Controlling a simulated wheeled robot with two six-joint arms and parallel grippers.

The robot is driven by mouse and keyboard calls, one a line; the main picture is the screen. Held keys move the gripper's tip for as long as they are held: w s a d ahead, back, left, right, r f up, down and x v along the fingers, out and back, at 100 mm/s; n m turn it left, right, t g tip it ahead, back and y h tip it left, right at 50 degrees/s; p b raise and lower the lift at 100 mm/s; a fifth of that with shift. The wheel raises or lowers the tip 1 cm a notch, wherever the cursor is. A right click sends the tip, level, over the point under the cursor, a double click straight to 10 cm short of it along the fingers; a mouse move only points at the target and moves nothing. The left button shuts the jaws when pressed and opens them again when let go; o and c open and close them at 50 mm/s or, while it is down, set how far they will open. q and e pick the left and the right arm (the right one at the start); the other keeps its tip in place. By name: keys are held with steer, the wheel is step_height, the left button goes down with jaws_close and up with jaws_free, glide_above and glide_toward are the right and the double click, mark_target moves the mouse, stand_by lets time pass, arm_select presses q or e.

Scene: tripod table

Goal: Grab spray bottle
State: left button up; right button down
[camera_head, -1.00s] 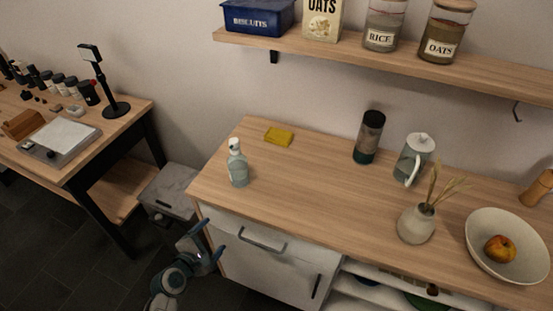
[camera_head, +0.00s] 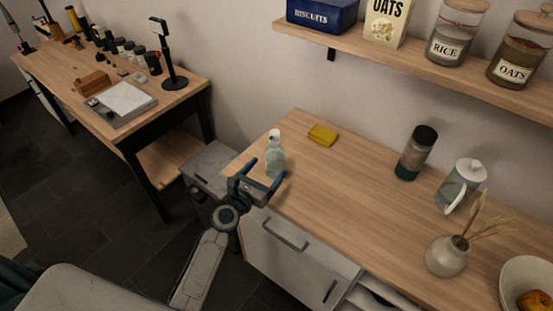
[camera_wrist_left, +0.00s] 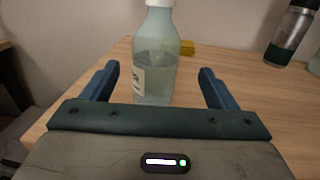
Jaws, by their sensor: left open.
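The spray bottle (camera_head: 275,152) is pale and translucent with a white top. It stands upright near the left end of the wooden counter (camera_head: 335,180). My left gripper (camera_head: 263,174) is open at the counter's left front edge, right in front of the bottle. In the left wrist view the bottle (camera_wrist_left: 156,65) stands between and just beyond the two open blue fingers (camera_wrist_left: 157,84), with its top cut off by the frame. It is not gripped. My right gripper is not in view.
A yellow sponge (camera_head: 322,134) lies behind the bottle. A dark tumbler (camera_head: 416,153), a jug (camera_head: 461,185), a vase (camera_head: 447,256) and a bowl (camera_head: 528,283) stand farther right. A shelf (camera_head: 400,62) hangs above. The counter's middle is clear.

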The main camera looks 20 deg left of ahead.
mark_target(270, 164)
arm_select(q)
steer(key=x, duration=0.3)
steer(key=shift+a, duration=0.15)
steer(key=x, duration=0.5)
steer(key=shift+w+a+r+p, duration=0.1)
steer(key=shift+w+r+p, duration=0.05)
steer(key=shift+w+p, duration=0.15)
steer(key=shift+s+r, duration=0.1)
steer(key=shift+s, duration=0.05)
steer(key=c, duration=1.2)
steer(key=shift+c, duration=0.2)
